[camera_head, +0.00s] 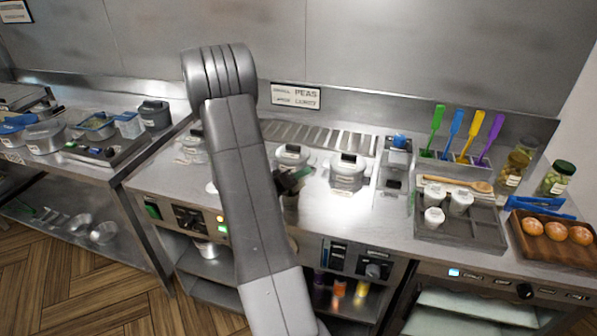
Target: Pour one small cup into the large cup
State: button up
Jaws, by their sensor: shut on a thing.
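My gripper (291,181) is small and dark at the end of my grey arm, over the middle of the range counter. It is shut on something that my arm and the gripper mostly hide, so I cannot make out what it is. Several small whitish cups stand in the grey tray on the right, among them a back cup (434,194), a right cup (460,202) and a front cup (434,217). My gripper is well to the left of them. I cannot pick out a large cup with certainty.
Lidded metal pots (347,172) stand right of my gripper. The grey tray (470,240) also holds a wooden spoon (460,183). Coloured spatulas (456,125) stand behind it. Jars (558,178) and a wooden tray with round orange items (555,232) are at far right.

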jog(key=shift+r+n+p, duration=0.1)
jog(key=shift+n+p, duration=0.6)
jog(key=shift+p, duration=0.45)
jog(key=shift+w+a+n+p, duration=0.15)
jog(key=shift+n+p, duration=0.45)
jog(key=shift+p, duration=0.3)
jog(key=shift+f+n, duration=0.35)
jog(key=shift+n, duration=0.05)
jog(key=shift+w+a+f+n+g+h, duration=0.2)
jog(key=shift+n+g+h, duration=0.2)
jog(key=shift+n, duration=0.4)
jog(key=n, duration=0.3)
jog(key=shift+w+a+f, duration=0.1)
jog(key=shift+w, duration=0.05)
